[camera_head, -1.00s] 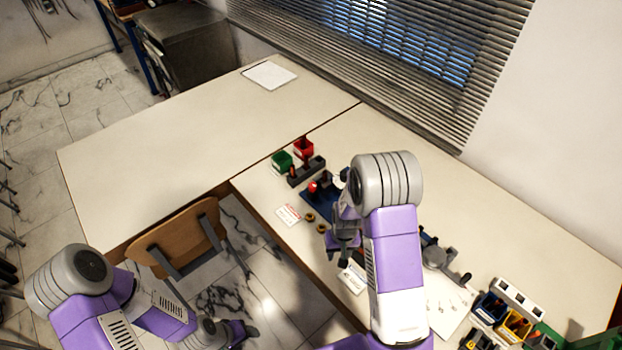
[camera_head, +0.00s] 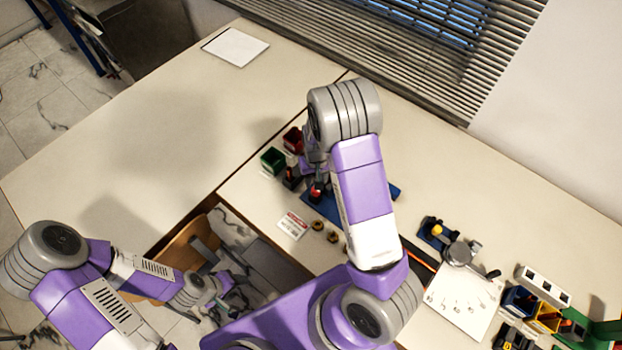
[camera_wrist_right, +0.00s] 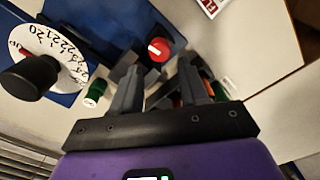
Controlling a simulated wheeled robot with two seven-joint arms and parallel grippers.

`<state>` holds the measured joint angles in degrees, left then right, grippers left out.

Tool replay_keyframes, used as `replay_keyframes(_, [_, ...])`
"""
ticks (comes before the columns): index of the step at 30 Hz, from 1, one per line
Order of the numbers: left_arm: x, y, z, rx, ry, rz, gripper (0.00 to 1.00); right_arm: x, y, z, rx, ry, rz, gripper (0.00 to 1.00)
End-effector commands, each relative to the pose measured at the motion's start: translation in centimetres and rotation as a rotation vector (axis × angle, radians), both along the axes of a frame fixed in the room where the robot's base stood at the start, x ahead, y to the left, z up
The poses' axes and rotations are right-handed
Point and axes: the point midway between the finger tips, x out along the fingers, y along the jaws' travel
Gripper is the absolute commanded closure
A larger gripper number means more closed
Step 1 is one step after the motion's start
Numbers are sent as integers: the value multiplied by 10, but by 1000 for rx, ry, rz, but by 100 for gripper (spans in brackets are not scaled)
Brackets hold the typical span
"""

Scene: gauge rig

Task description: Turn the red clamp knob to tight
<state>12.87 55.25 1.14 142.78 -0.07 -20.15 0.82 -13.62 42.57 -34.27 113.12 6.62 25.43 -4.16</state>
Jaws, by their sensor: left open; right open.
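The red clamp knob (camera_wrist_right: 158,49) is round with a white mark across its face. In the right wrist view it sits on a dark block, just past the tips of my right gripper (camera_wrist_right: 158,68). The jaws are open with nothing between them, and the knob looks apart from both fingers. In the head view the red knob (camera_head: 316,193) shows beside my right arm on a blue plate (camera_head: 318,207); that arm largely hides the right gripper. My left gripper (camera_head: 228,298) is open and empty, low near the chair, away from the rig.
A white numbered dial (camera_wrist_right: 48,48) with a black knob (camera_wrist_right: 28,78) is left in the wrist view. Green (camera_head: 272,161) and red (camera_head: 292,139) bins stand beside the rig. Brass rings (camera_head: 318,226) and a card (camera_head: 293,225) lie in front. The left tabletop is mostly clear.

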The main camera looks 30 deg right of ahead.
Motion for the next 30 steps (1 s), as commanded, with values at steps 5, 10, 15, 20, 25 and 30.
replay_keyframes(5, [0, 0, -5, 0, -1, 1, 43, -1, 0, -32, 0, 3, -1, 56])
replay_keyframes(10, [1, 0, -7, 0, -1, 0, 43, 0, 0, -53, 0, 2, 0, 56])
replay_keyframes(15, [1, 0, -8, 0, -1, 0, 43, 0, 0, -61, 0, 0, 0, 56])
replay_keyframes(20, [1, 0, -7, 0, -1, 0, 43, 0, 0, -61, 0, -1, 0, 56])
replay_keyframes(25, [1, 0, -7, 0, -1, 0, 43, 0, 0, -61, 0, -1, 0, 71])
replay_keyframes(30, [1, 0, -7, 0, -1, 0, 43, 0, 0, -61, 0, -1, 0, 97])
